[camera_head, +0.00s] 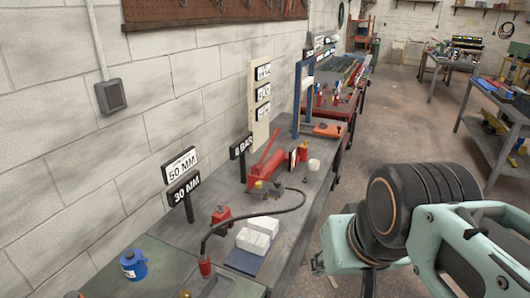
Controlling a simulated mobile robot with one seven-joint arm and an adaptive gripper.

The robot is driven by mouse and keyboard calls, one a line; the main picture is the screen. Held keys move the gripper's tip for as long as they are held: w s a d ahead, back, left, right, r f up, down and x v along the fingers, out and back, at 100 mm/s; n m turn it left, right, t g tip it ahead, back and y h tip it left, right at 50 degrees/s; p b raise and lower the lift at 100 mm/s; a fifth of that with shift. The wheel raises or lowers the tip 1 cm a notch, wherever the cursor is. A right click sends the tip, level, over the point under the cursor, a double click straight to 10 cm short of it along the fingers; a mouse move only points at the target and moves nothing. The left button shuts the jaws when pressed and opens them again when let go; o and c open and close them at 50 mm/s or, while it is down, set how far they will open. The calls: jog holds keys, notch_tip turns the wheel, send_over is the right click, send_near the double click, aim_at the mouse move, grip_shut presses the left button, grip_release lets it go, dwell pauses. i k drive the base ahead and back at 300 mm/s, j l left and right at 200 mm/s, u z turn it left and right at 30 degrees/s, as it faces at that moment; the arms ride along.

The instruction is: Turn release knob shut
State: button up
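A red hydraulic hand pump (265,166) with a raised lever stands on the grey bench, mid-picture. Small brass-coloured and dark fittings (260,187) sit at its near end. I cannot tell which of them is the release knob, or how it is turned. A black hose (291,208) curves from that end to a red cylinder (205,266) near the front. My teal and black arm links fill the lower right, beside the bench and apart from the pump. My gripper's fingers do not show.
White blocks (257,234) and a red block-shaped part (221,216) are on the bench before the pump. A blue container (133,264) is at lower left. Signposts (184,180), a pale upright board (259,105) and a blue frame (299,92) rise along the wall. Open floor (400,130) lies right.

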aim_at(277, 183)
jog(key=i+l, duration=0.25)
jog(key=i, duration=0.2)
jog(key=i+l, duration=0.3)
jog(key=i+j+u, duration=0.05)
jog(key=i, duration=0.05)
